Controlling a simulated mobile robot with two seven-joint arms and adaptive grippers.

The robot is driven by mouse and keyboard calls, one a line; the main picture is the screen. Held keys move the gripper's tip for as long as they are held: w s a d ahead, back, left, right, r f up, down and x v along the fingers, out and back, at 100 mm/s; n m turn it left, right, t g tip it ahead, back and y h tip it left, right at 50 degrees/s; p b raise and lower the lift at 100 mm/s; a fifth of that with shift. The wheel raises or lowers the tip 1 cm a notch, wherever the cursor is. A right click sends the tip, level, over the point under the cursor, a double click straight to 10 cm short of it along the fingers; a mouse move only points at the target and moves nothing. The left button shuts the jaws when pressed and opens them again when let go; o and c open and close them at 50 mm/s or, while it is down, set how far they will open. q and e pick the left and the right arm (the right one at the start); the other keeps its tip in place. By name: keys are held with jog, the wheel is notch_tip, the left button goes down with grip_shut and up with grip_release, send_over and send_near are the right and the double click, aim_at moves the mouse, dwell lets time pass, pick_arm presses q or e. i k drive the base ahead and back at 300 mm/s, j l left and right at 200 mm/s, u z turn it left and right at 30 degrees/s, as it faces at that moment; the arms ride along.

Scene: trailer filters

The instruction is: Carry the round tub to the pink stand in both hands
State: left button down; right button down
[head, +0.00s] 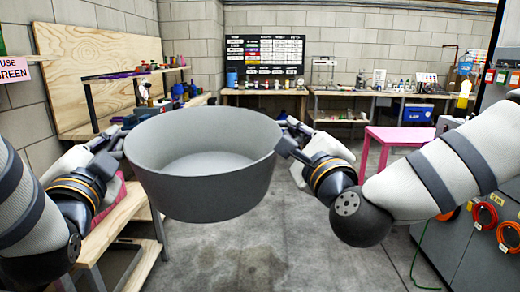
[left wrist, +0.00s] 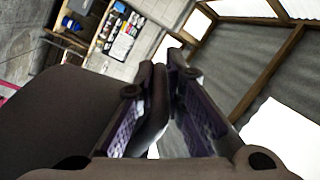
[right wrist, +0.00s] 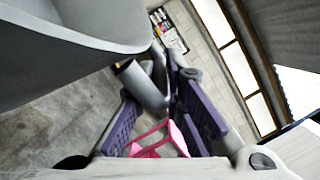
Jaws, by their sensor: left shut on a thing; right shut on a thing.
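The round tub (head: 200,185) is grey, wide and open at the top, and looks empty. It is held level in the air in front of me. My left gripper (head: 120,140) is shut at its left side, and my right gripper (head: 284,143) is shut at its right side. The tub wall fills the left of the left wrist view (left wrist: 55,115) and the upper left of the right wrist view (right wrist: 60,65). In both wrist views a bar-like part lies between the fingers. The pink stand (head: 398,134) is beyond the tub to the right; its frame shows in the right wrist view (right wrist: 150,151).
A wooden bench (head: 112,222) is close on the left, with something pink partly hidden behind my left arm. Grey cabinets (head: 455,245) with coloured hoses stand on the right. Workbenches (head: 262,92) line the back wall. The concrete floor (head: 300,240) between is clear.

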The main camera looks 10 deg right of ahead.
aim_at(415, 134)
jog(key=i+l+z, duration=0.1)
jog(key=i+z, duration=0.15)
jog(key=i, duration=0.35)
jog(key=i+z, duration=0.3)
jog(key=i, duration=0.25)
jog(key=i+l+u, duration=0.1)
jog(key=i, duration=2.55)
jog(key=i+z, duration=0.2)
jog(key=i, duration=0.45)
jog(key=i+j+z, duration=0.15)
jog(key=i, duration=0.45)
jog(key=i+z, duration=0.15)
jog(key=i, duration=1.2)
jog(key=i+z, duration=0.35)
jog(key=i, duration=0.2)
jog(key=i+j+z, duration=0.1)
jog(key=i+z, duration=0.25)
jog(key=i, duration=0.2)
jog(key=i+z, duration=0.4)
jog(key=i, duration=0.15)
jog(key=i+z, duration=0.4)
jog(key=i, duration=0.15)
jog(key=i+z, duration=0.2)
jog(key=i, duration=1.1)
